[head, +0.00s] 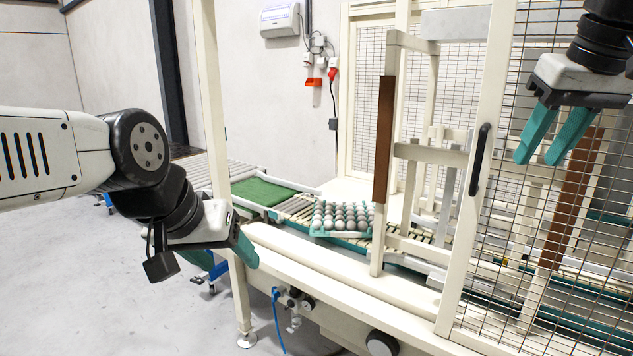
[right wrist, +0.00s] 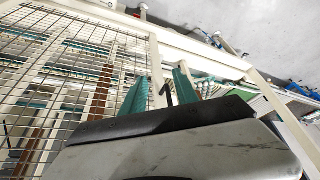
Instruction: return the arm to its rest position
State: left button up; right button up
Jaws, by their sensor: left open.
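My left arm comes in from the left. Its gripper (head: 240,251) hangs in front of the conveyor frame, with a teal finger pointing down to the right. It is open, and I see nothing held. My right gripper (head: 537,158) is at the upper right, in front of the mesh fence, fingers pointing down. Its two teal fingers stand apart with nothing between them. They also show in the right wrist view (right wrist: 160,90), with the mesh behind. A teal tray (head: 340,235) full of eggs sits on the roller conveyor, apart from both grippers.
A cream frame post (head: 208,90) stands close to my left gripper. The mesh fence (head: 560,230) with a black handle (head: 480,160) is near my right gripper. A green mat (head: 262,192) lies on the conveyor. Grey floor (head: 215,320) is open at the lower left.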

jog(key=a+f+n+t+y, duration=0.1)
jog(key=a+f+y, duration=0.1)
jog(key=a+f, duration=1.6)
jog(key=shift+a+t, duration=0.2)
jog(key=shift+t, duration=0.1)
jog(key=shift+r, duration=0.1)
